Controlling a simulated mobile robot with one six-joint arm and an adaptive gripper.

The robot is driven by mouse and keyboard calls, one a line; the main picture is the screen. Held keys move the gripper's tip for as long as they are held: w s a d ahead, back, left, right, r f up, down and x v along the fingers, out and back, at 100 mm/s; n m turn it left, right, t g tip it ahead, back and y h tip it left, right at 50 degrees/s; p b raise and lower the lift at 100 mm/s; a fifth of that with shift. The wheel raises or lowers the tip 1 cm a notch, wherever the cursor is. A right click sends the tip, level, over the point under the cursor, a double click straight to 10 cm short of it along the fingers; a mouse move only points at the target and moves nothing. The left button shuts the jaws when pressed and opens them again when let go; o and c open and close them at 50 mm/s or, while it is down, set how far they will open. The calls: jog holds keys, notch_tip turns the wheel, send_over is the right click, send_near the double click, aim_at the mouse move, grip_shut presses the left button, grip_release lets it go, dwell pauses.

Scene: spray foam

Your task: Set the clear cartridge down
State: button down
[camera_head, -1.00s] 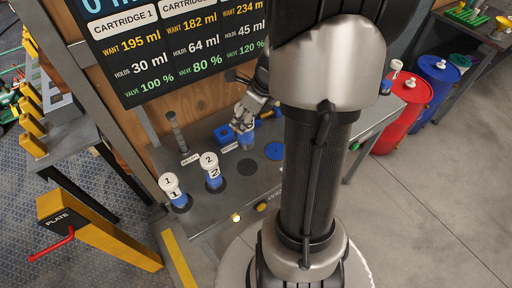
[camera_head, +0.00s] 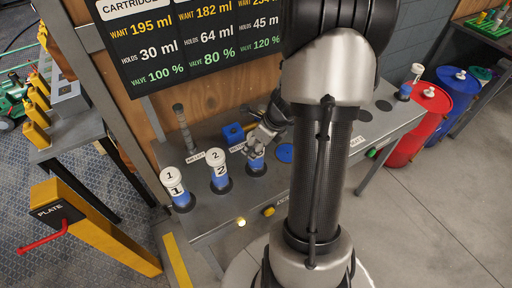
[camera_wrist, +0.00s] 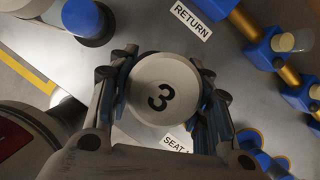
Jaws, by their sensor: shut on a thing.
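My gripper (camera_wrist: 168,95) is shut around a cartridge with a white cap marked 3 (camera_wrist: 162,87). The cartridge also shows in the head view, with a blue lower part (camera_head: 256,163), and looks upright. It is at a dark round seat (camera_head: 255,171) on the bench, just right of cartridge 2 (camera_head: 219,172). I cannot tell whether its bottom touches the seat. Cartridge 1 (camera_head: 174,188) stands left of cartridge 2. My gripper (camera_head: 257,146) reaches in from behind, and my arm hides part of the bench.
A blue block (camera_head: 233,132) sits behind the RETURN label (camera_wrist: 193,20). A blue disc (camera_head: 284,153) lies right of the held cartridge. A rod (camera_head: 183,120) stands at the back left. Round buttons line the bench front. Red (camera_head: 420,115) and blue drums stand at right.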

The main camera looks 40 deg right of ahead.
jog(key=shift+r, duration=0.15)
jog(key=shift+f, duration=0.25)
jog(key=c, duration=0.8)
grip_release()
jog(key=shift+c, duration=0.2)
jog(key=shift+r, duration=0.2)
jog(key=shift+r, duration=0.35)
jog(key=p+v, duration=0.5)
jog(key=v, duration=0.6)
jog(key=shift+s+p, duration=0.3)
jog(key=shift+p, duration=0.1)
jog(key=shift+w+r, duration=0.1)
jog(key=shift+r, duration=0.05)
